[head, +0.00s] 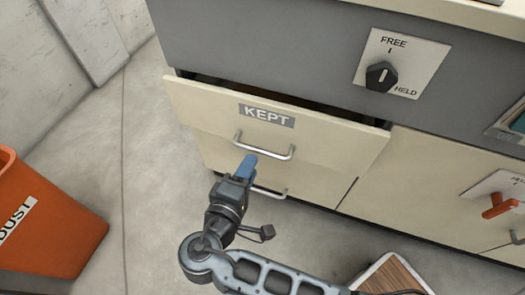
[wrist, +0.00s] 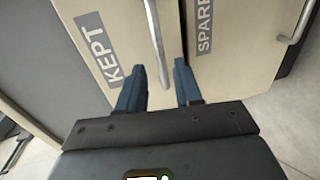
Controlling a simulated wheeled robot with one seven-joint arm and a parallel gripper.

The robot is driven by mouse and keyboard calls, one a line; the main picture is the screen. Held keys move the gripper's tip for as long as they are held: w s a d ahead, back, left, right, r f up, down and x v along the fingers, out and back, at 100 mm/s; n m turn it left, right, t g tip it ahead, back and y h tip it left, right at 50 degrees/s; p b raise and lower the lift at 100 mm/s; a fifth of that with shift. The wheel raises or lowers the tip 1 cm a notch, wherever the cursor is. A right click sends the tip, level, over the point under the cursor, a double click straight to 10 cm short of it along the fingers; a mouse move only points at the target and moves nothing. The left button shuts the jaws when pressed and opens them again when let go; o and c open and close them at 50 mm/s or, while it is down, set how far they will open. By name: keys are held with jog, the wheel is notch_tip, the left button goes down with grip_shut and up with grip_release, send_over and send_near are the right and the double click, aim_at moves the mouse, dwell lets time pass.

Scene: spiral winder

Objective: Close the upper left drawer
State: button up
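The upper left drawer (head: 290,138), a cream front labelled KEPT with a metal bar handle, stands partly pulled out in the head view; a dark gap shows above its front. In the wrist view its front (wrist: 95,30) fills the upper left, and its handle (wrist: 155,50) runs down towards the space between my fingers. My gripper (head: 247,165) is just in front of the drawer, near the left part of the handle. In the wrist view my gripper (wrist: 158,88) has its blue fingers apart with nothing held. I cannot tell whether the fingers touch the drawer.
A lower drawer labelled SPARE (wrist: 225,25) has its own handle (head: 268,191). A FREE/HELD knob (head: 380,76) sits on the grey panel above. An orange bin (head: 50,225) stands at the left. An orange lever (head: 500,207) is at the right. Bare floor lies left of the cabinet.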

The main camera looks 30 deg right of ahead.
aim_at(259, 150)
jog(key=b+x, duration=0.1)
jog(key=x, duration=0.6)
jog(key=shift+b, duration=0.4)
grip_shut()
